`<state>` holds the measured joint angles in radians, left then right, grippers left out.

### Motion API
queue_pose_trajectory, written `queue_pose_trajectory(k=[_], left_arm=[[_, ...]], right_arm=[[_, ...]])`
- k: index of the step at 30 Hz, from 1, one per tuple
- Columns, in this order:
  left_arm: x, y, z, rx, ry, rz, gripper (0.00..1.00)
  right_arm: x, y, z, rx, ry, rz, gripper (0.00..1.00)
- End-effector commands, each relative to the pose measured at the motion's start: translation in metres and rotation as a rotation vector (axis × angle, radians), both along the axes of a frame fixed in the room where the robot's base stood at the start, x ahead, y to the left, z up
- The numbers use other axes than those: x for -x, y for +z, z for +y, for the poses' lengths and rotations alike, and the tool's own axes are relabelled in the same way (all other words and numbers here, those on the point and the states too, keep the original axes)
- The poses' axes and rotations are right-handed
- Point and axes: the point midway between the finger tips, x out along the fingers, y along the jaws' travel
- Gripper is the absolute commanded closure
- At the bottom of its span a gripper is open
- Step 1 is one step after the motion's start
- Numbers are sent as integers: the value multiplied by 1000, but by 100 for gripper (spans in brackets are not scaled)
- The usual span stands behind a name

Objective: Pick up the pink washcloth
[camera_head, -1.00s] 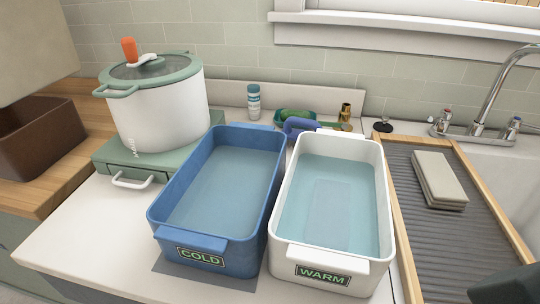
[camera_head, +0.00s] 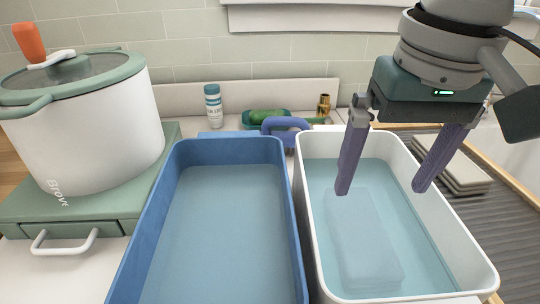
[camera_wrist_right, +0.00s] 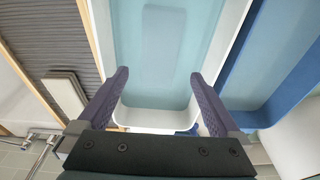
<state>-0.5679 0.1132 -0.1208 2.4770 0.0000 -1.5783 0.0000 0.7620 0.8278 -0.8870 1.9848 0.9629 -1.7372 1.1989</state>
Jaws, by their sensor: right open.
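No cloth that looks plainly pink shows in any view. A flat rectangular shape (camera_head: 362,240) lies under the water in the white tub (camera_head: 473,276). It looks pale blue-grey through the water, so I cannot tell its own colour; it also shows in the right wrist view (camera_wrist_right: 172,50). My right gripper (camera_head: 382,190) is open and empty, pointing down over the white tub, its fingers apart above the water. In the right wrist view the open fingers (camera_wrist_right: 160,76) frame the tub's far end. My left gripper is not in view.
A blue tub (camera_head: 140,255) of water stands left of the white one. A big white pot (camera_head: 85,135) stands on a green box at left. A stack of beige cloths (camera_head: 455,170) lies on the ribbed drainboard at right. Small bottles and a blue-handled item stand behind the tubs.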

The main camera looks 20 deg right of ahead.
Motion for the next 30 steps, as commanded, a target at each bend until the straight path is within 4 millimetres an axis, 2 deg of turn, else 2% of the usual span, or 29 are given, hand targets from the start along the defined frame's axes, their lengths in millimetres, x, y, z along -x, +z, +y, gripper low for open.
queue_pose_trajectory(k=[1, 7, 14, 21, 24, 30], left_arm=[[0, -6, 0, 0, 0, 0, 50], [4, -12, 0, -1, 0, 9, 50], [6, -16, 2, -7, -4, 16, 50], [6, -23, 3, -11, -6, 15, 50], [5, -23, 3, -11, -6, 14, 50], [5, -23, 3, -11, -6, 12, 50]], right_arm=[[-1, -8, -2, 2, -9, 2, 0], [-5, -35, -3, 3, -12, 5, 0], [-10, -56, -4, 2, -10, 2, 0], [-18, -92, -5, 2, -10, 2, 0], [-19, -98, -5, 2, -6, 0, 0], [-19, -99, -5, 3, -6, -1, 0]])
